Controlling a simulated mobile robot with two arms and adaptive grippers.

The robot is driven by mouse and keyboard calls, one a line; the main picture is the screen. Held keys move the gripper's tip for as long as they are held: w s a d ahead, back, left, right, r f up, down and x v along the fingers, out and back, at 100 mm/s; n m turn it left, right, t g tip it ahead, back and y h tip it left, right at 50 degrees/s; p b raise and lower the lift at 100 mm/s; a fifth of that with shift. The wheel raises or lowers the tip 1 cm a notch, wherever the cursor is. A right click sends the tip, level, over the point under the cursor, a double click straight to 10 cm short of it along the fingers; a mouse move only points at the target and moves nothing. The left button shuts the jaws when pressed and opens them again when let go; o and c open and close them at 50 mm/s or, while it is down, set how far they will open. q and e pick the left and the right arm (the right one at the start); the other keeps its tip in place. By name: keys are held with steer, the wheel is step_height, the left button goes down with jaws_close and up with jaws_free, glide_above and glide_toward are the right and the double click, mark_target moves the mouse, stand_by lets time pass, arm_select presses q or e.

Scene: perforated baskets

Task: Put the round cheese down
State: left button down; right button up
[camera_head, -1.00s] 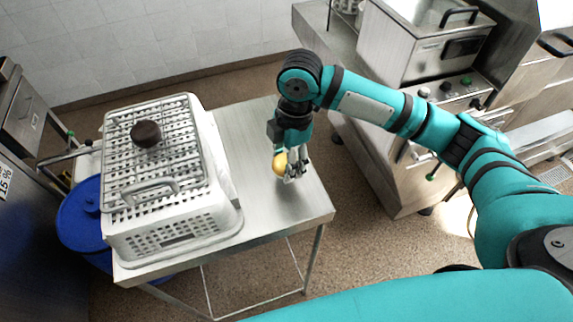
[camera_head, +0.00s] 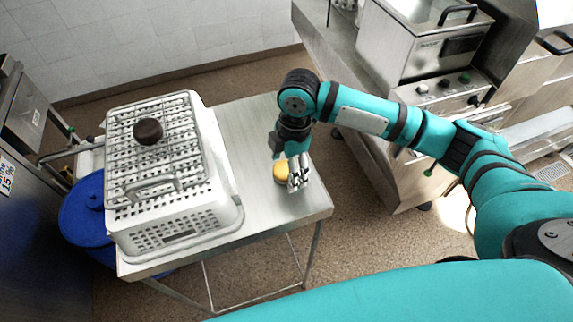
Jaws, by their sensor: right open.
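The round cheese (camera_head: 281,172) is yellow and lies on the right part of the metal table (camera_head: 263,212), right of the white basket. My right gripper (camera_head: 294,182) is open just over the table, with its fingers close beside the cheese on its right. The gripper hides part of the cheese, and I cannot tell whether a finger still touches it. My left gripper is not in view.
A white perforated basket (camera_head: 225,205) with a grey rack lid fills the left of the table. A dark brown round thing (camera_head: 148,131) sits on the lid. A blue barrel (camera_head: 80,215) stands left of the table. Steel kitchen units (camera_head: 425,55) stand at the right.

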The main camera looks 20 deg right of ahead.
steer(key=shift+r, duration=0.55)
step_height(320, 180, up, 11)
steer(key=d+b, duration=0.1)
steer(key=b, duration=0.1)
steer(key=shift+w+d+b, duration=0.15)
steer(key=shift+b, duration=0.25)
steer(key=shift+o, duration=0.4)
stand_by(0.7)
